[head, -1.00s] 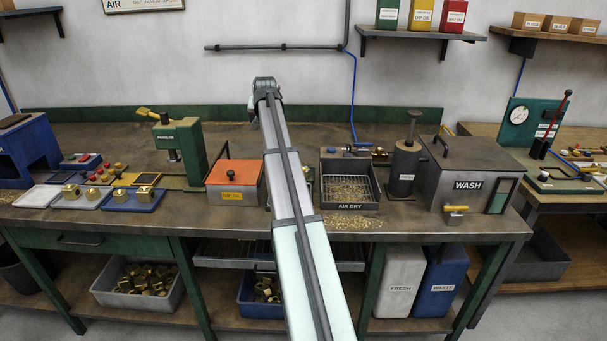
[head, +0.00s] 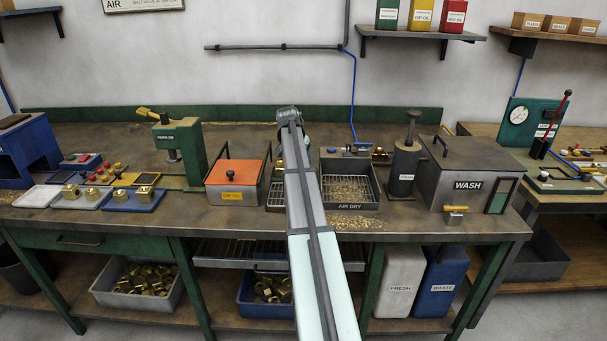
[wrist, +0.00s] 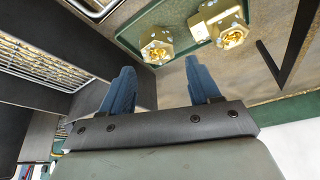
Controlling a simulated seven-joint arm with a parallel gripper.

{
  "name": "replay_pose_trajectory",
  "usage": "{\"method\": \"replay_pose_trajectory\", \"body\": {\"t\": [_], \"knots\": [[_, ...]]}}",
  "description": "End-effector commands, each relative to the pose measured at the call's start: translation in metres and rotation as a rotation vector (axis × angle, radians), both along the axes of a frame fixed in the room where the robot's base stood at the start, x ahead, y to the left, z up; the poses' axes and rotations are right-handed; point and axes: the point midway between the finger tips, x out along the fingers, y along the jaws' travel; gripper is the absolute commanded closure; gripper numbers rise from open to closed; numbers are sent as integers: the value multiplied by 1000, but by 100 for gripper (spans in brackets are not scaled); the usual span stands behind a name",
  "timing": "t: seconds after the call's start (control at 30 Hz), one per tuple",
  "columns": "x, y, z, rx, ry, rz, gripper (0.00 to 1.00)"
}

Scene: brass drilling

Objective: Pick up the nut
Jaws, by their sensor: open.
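A brass hexagonal piece (wrist: 157,46), which looks like the nut, lies on a dark green tray or mat (wrist: 128,42) in the wrist view. Its opening faces up and shows bright gold inside. A larger brass fitting (wrist: 222,22) with several arms lies just right of it. My gripper (wrist: 159,66) is open and empty, its two blue fingers spread. In the picture the hex piece appears just beyond the gap between the fingertips. In the head view my arm hides the gripper, and I cannot make out the hex piece there.
A wire rack tray with brass chips (wrist: 40,60) is at the left of the wrist view. A dark bar (wrist: 285,55) stands at the right.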

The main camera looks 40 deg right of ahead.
Motion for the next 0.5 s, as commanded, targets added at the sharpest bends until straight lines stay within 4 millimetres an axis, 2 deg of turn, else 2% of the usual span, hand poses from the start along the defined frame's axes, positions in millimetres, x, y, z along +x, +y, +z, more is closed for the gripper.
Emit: {"method": "replay_pose_trajectory", "body": {"t": [0.33,0.5], "knots": [[1,-7,-15,0,-1,0,38],[2,-15,-35,2,1,0,38]]}}
